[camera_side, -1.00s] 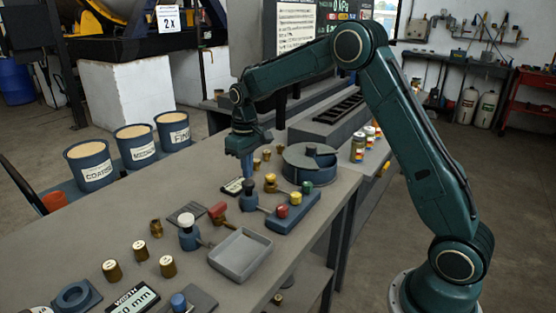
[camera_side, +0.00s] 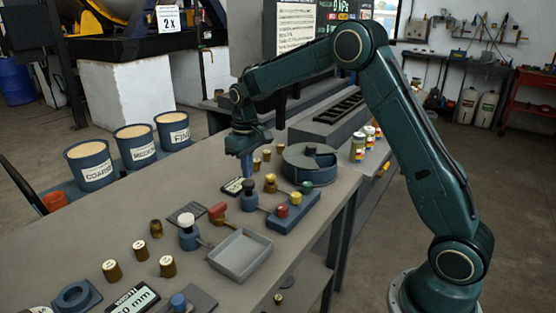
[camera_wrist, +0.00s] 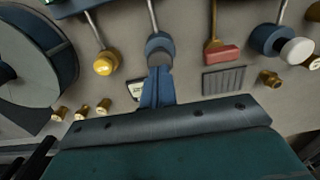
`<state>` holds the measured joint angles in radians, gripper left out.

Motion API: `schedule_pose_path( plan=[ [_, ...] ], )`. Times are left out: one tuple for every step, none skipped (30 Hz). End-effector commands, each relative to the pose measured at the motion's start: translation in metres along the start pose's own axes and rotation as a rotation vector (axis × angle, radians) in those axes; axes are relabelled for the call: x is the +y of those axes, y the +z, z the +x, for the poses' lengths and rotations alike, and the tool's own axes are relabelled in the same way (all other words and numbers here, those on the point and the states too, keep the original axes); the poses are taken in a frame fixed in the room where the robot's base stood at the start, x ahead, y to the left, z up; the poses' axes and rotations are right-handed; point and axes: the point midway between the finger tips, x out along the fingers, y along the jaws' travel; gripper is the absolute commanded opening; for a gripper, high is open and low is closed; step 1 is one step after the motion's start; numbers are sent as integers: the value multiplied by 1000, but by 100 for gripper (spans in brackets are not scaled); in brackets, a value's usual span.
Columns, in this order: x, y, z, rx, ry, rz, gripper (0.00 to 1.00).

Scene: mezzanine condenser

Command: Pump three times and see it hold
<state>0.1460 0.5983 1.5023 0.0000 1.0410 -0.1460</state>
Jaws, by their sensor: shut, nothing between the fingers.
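My gripper (camera_side: 247,172) points down, shut and empty, just over a dark-capped blue plunger (camera_side: 249,192) on the bench, which I take to be the pump. The wrist view shows my narrow blue fingers (camera_wrist: 157,88) ending at the plunger's dark cap (camera_wrist: 160,60). I cannot tell whether they touch. A metal rod runs from this plunger in the wrist view. A small readout (camera_side: 233,186) lies beside it, partly hidden by my fingers in the wrist view. The wall screen (camera_side: 343,22) shows large text that is too blurred to read surely.
A brass knob (camera_side: 270,183), a round grey drum (camera_side: 310,165) and a blue block with red and yellow buttons (camera_side: 293,211) stand close by. A red handle (camera_side: 217,210), a white-topped plunger (camera_side: 188,233) and a grey tray (camera_side: 240,254) lie nearer the camera.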

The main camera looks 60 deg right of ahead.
Motion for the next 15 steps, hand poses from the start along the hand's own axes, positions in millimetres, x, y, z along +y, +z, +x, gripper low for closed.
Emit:
schedule_pose_path(
  plan=[
    [0, 0, 0, 0, 0, 0, 0],
    [0, 0, 0, 0, 0, 0, 0],
    [0, 0, 0, 0, 0, 0, 0],
    [0, 0, 0, 0, 0, 0, 0],
    [0, 0, 0, 0, 0, 0, 0],
    [0, 0, 0, 0, 0, 0, 0],
    [0, 0, 0, 0, 0, 0, 0],
    [0, 0, 0, 0, 0, 0, 0],
    [0, 0, 0, 0, 0, 0, 0],
    [0, 0, 1, 0, 0, 0, 0],
    [0, 0, 1, 0, 0, 0, 0],
    [0, 0, 2, 0, 0, 0, 0],
    [0, 0, 2, 0, 0, 0, 0],
    [0, 0, 3, 0, 0, 0, 0],
    [0, 0, 4, 0, 0, 0, 0]
  ],
)
